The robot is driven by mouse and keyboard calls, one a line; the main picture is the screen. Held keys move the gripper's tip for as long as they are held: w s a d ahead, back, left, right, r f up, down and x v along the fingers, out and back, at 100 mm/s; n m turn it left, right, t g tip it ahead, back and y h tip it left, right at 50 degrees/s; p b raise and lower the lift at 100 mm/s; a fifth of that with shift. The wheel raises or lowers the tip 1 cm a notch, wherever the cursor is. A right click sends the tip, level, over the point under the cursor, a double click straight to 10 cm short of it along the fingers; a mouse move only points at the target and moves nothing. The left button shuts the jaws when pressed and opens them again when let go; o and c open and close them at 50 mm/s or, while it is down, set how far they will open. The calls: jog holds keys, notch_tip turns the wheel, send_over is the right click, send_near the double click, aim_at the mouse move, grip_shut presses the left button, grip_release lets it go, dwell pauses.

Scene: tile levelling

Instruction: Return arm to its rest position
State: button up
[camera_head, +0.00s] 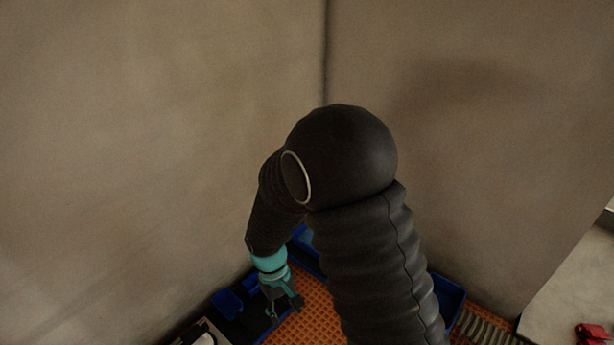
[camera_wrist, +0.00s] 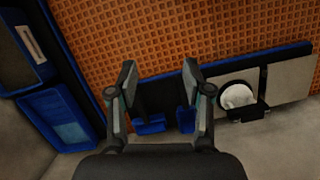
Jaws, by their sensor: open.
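My gripper (camera_head: 283,300) hangs at the end of my black-sleeved arm, low in the head view, and points down over an orange gridded surface (camera_head: 312,308). In the wrist view my gripper (camera_wrist: 160,76) has its two dark fingers spread apart with nothing between them. The orange gridded surface (camera_wrist: 150,35) lies below the fingers. My bent arm covers much of the middle of the head view and hides part of the surface behind it.
Blue bins stand along the surface's edges, one at the left (camera_head: 226,302) and one at the right (camera_head: 447,296). A white round item (camera_wrist: 237,97) sits in a dark holder on a grey panel (camera_wrist: 290,82). Plain walls meet in a corner behind my arm. A red object (camera_head: 592,334) lies far right.

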jog(key=s+d+r+m+t+p, duration=0.2)
jog(key=d+r, duration=0.5)
jog(key=r, duration=0.5)
jog(key=s+d+r+m+t+y+p, duration=0.1)
jog(key=s+d+r+m+t+p, duration=0.2)
jog(key=r, duration=1)
jog(key=s+d+r+m+t+p, duration=0.2)
jog(key=s+d+r, duration=0.4)
jog(key=d+r, duration=0.5)
notch_tip(320, 180, up, 2)
jog(key=shift+r+t+y+p, duration=0.2)
jog(key=shift+t+y+p, duration=0.25)
jog(key=shift+p, duration=0.2)
